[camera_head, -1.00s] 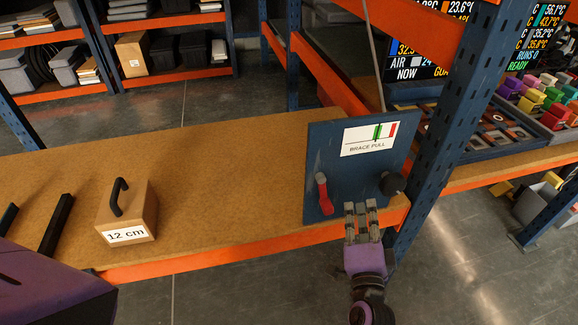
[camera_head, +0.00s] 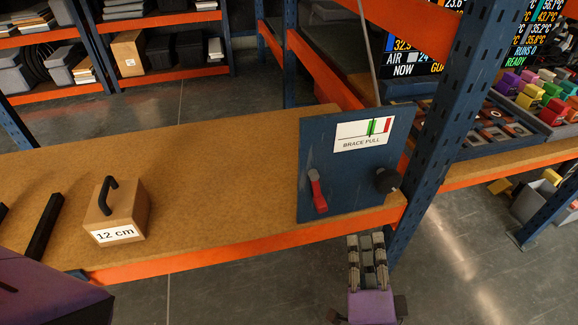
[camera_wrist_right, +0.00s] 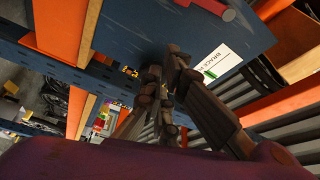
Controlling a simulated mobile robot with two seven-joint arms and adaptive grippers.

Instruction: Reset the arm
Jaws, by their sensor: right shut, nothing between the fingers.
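My right gripper (camera_head: 367,238) is shut and empty, just in front of the bench's front edge and below the blue panel. Its fingers also show in the right wrist view (camera_wrist_right: 163,80). The blue "BRACE PULL" panel (camera_head: 340,180) stands upright at the bench's right end, with a red lever (camera_head: 317,190), a black knob (camera_head: 387,180) and a white gauge label (camera_head: 363,134). In the head view the gripper is apart from the lever and knob. My left gripper is not in view; a purple part of mine fills the lower left corner.
The brown bench top (camera_head: 220,170) has an orange front edge. On it are a wooden block marked "12 cm" (camera_head: 130,210) and a black bar (camera_head: 44,226). A blue rack upright (camera_head: 445,120) rises beside the panel. Trays of coloured blocks (camera_head: 545,100) are at the right.

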